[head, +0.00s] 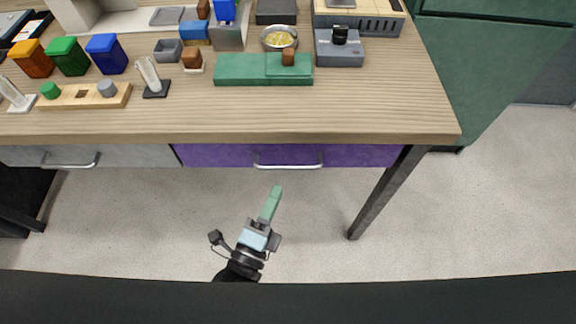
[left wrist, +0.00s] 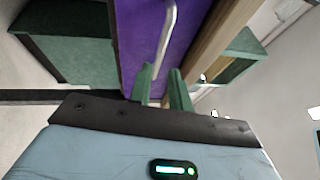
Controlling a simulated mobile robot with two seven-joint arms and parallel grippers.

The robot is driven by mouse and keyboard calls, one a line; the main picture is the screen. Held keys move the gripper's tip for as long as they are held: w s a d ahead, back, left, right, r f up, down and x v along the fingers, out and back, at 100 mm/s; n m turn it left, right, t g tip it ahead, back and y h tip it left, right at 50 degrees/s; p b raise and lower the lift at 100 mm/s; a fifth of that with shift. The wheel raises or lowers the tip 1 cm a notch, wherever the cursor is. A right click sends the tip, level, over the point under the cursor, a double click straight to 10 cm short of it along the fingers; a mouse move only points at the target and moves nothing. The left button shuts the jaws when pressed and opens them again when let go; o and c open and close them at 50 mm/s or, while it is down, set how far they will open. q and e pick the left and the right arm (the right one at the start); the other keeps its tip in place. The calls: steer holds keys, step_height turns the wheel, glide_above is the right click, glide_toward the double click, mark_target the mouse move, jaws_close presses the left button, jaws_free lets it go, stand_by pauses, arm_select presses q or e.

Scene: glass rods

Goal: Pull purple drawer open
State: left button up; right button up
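The purple drawer (head: 355,155) sits under the table's front edge and looks closed, level with the grey drawer beside it. Its silver bar handle (head: 288,165) runs along the front. My left gripper (head: 276,190), with green fingers, is below and in front of the handle, apart from it. In the left wrist view the fingers (left wrist: 162,78) are parted with nothing between them. The handle (left wrist: 170,30) lies just beyond the fingertips, against the purple front (left wrist: 142,30). My right gripper is in neither view.
A grey drawer (head: 130,156) with its own handle (head: 70,163) is to the left. A dark table leg (head: 385,190) stands right of the purple drawer. The wooden tabletop (head: 390,110) holds bins, blocks and a bowl. The floor (head: 310,220) before the drawer is clear.

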mark_target(288, 166)
arm_select(q)
steer(key=shift+x, duration=3.9)
jaws_close()
